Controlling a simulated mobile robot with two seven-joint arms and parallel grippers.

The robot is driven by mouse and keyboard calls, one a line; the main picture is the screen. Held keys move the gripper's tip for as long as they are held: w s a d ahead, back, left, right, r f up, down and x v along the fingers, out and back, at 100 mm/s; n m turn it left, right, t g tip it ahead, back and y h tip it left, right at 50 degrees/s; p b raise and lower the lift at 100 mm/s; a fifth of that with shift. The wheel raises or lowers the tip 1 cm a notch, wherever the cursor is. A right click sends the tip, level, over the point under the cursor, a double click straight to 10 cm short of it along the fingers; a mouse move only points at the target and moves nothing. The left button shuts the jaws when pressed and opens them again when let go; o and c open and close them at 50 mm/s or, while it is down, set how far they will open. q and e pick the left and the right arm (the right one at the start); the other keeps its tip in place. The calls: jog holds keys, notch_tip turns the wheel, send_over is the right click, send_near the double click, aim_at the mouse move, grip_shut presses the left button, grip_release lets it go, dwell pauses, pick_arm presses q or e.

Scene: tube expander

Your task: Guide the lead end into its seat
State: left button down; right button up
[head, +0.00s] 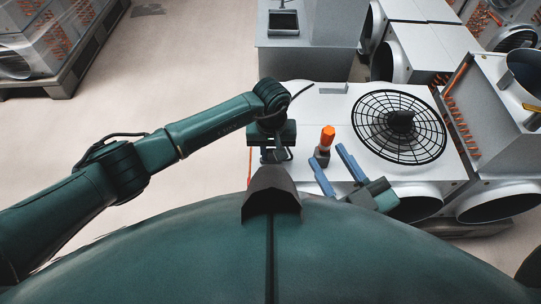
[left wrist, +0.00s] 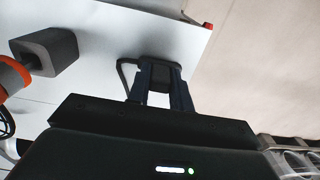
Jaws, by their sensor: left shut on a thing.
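My left gripper (head: 275,157) reaches down over the left edge of the white machine top. In the left wrist view its dark fingers (left wrist: 163,92) are shut on a small black piece (left wrist: 160,69), which I take for the lead end. A thin black loop (left wrist: 124,76) shows to the left of that piece, over the white surface. The fingers partly hide the piece, and I cannot make out its seat.
A round black fan grille (head: 400,125) lies to the right. Grey cabinets stand behind. Open floor lies left.

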pick_arm(q)
jog(key=shift+r+p, duration=0.3)
jog(key=shift+r, duration=0.35)
dwell(0.4)
jog(key=shift+r+p, duration=2.45)
jog(key=shift+r, duration=1.55)
